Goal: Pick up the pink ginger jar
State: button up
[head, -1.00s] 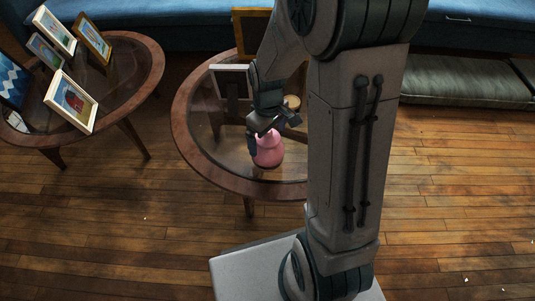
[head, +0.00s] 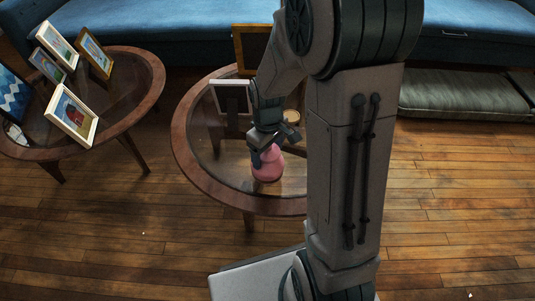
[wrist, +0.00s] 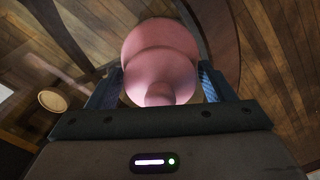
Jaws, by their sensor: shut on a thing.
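The pink ginger jar (head: 268,168) is at the front part of the glass-topped round table (head: 190,165) in the head view. My gripper (head: 266,150) reaches down on it from above. In the wrist view the jar (wrist: 160,60) fills the space between the two fingers of my gripper (wrist: 160,90), with its knobbed lid toward the camera. The fingers are shut on the jar's upper part. I cannot tell whether the jar's base touches the glass. My arm hides the right part of the table.
Picture frames (head: 232,97) and a small round tan object (head: 291,116) stand behind the jar on the same table. A second round table (head: 148,100) at left holds several frames. A blue sofa (head: 170,25) lies behind. The wooden floor (head: 460,210) at right is clear.

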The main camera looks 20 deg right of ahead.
jog(key=r+p, duration=0.1)
jog(key=r, duration=0.2)
jog(key=r+p, duration=0.1)
jog(key=shift+s+d+r+p, duration=0.1)
jog(key=shift+s+r+p, duration=0.15)
jog(key=shift+r+p, duration=0.1)
jog(key=s+d+r+p, duration=0.2)
jog(key=s+r+p, duration=0.2)
jog(key=s, duration=0.7)
notch_tip(320, 180, up, 2)
jog(key=shift+d, duration=0.1)
